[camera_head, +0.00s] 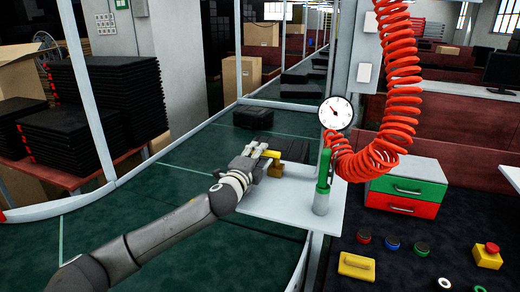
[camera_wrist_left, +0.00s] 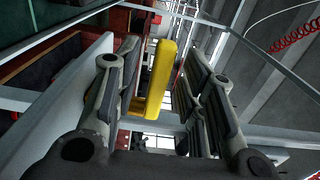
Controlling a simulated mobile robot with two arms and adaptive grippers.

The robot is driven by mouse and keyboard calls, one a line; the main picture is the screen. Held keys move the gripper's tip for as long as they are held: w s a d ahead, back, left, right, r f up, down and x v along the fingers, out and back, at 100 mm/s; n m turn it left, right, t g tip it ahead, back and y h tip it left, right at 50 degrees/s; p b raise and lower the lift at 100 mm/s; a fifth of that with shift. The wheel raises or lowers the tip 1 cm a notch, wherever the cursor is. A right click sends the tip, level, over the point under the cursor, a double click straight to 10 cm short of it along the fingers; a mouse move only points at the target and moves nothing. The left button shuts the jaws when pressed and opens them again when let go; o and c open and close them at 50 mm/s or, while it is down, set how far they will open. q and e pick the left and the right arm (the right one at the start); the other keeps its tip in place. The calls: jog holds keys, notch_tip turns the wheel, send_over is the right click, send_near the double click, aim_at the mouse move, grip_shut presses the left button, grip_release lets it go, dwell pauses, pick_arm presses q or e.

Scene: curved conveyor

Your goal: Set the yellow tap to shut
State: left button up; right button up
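The yellow tap (camera_head: 272,154) is at the left edge of a pale board, beside the conveyor. Its lever (camera_wrist_left: 160,72) appears as a yellow bar in the left wrist view, between the two fingers of my left gripper (camera_wrist_left: 160,95). The fingers are spread apart, with the bar closer to the right finger; I cannot tell whether either touches it. In the head view my left gripper (camera_head: 258,158) reaches the tap from the left and partly hides it. My right gripper is not in view.
The pale board (camera_head: 270,205) carries a green-handled tool (camera_head: 324,170) in a holder. A pressure gauge (camera_head: 336,113) and a red coiled hose (camera_head: 395,75) are above it. Black cases (camera_head: 253,117) lie on the conveyor. Buttons and a yellow block (camera_head: 356,266) are at right.

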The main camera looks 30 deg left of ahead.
pick_arm(q)
jog(key=shift+x, duration=1.25)
grip_shut()
